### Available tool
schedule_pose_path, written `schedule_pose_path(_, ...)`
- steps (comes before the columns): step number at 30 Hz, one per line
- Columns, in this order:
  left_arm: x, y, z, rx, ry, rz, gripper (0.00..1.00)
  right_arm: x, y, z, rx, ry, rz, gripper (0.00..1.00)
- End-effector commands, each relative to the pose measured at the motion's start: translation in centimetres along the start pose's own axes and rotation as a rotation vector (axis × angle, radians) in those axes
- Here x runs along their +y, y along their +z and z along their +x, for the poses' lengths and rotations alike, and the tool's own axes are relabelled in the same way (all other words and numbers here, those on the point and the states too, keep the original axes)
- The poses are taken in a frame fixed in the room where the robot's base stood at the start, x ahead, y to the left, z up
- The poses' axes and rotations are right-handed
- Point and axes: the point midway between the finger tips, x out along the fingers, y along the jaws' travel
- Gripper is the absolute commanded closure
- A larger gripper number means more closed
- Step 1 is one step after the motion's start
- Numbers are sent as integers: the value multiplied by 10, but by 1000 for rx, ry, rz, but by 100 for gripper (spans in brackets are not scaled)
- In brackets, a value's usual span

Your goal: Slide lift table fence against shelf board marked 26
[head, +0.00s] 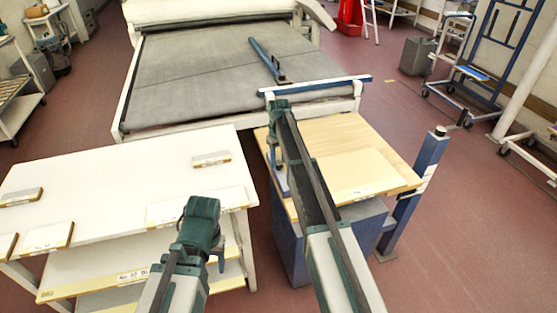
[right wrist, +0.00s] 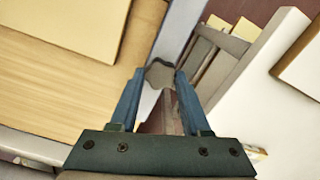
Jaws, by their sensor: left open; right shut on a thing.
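The lift table (head: 327,133) has a pale wood top on a blue base. A blue and white bar (head: 318,86), which looks like its fence, runs across the table's far side. A wide pale board (head: 372,168) lies on the top; its label is too small to read, so I cannot confirm 26. My right gripper (right wrist: 160,85) is shut on a grey star-shaped knob (right wrist: 159,74) beside a pale bar, at the table's left edge. My left gripper (head: 220,262) is open and empty, over the white table's near right part. Its fingers are mostly hidden.
A white table (head: 110,172) with labelled boards and a lower shelf stands at left, a narrow gap from the lift table. The grey conveyor bed (head: 200,75) lies behind. A blue post (head: 425,165) stands at right. Wheeled racks (head: 480,75) stand further back; red floor between is clear.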

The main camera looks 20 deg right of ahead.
Motion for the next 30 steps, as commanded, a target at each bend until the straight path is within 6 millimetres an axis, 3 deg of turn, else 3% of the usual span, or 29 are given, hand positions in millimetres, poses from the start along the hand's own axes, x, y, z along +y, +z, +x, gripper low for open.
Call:
schedule_pose_path(21, 0, 0, 0, 0, 0, 0, 39, 1, 0, 0, 0, 0, 0, 100)
schedule_pose_path(30, 0, 0, 0, 0, 0, 0, 39, 44, 14, 0, 0, 1, 3, 100)
